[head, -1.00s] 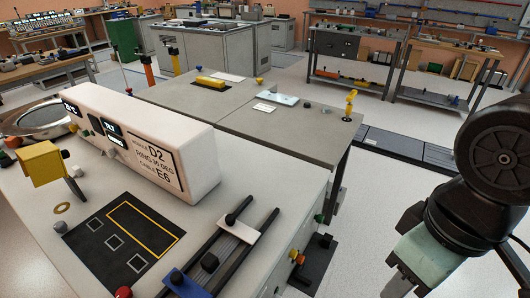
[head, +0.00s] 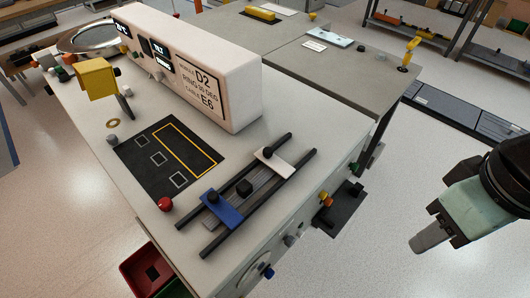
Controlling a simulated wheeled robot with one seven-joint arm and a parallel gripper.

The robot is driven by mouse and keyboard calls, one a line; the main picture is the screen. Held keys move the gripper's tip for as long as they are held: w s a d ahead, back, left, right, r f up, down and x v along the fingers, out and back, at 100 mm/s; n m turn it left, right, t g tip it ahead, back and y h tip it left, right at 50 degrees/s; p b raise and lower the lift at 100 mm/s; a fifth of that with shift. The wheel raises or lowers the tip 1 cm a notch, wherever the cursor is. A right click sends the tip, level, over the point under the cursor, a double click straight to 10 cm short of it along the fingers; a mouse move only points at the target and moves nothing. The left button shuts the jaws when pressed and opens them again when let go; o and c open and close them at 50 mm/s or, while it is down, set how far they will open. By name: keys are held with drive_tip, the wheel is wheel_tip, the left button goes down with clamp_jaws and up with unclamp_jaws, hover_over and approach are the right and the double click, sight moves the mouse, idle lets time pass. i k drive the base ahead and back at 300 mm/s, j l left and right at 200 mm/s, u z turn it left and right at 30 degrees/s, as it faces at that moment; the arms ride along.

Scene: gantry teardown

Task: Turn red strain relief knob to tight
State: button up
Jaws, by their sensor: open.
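A round red knob (head: 165,204) stands on the light bench top, at the near corner of the black marked pad. I take it for the strain relief knob, but no label on it is readable and its turn position cannot be told. My gripper (head: 428,242) is at the right of the head view, over the floor and well apart from the bench and the knob. It is open, with nothing seen in it; its fingers overlap from this angle.
A rail fixture (head: 245,188) with blue and white clamps lies right of the knob. A white console (head: 225,85) and yellow block (head: 97,78) stand behind. Small knobs (head: 325,200) jut from the bench's side. A red bin (head: 150,268) sits below.

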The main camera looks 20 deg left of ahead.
sight(166, 204)
drive_tip(key=k+j+u, duration=0.2)
drive_tip(key=j+u, duration=0.2)
drive_tip(key=k+j+u, duration=0.1)
drive_tip(key=j+u, duration=0.75)
drive_tip(key=j, duration=0.2)
drive_tip(key=i+z, duration=0.25)
drive_tip(key=i+j+z, duration=0.25)
drive_tip(key=k+j+z, duration=0.3)
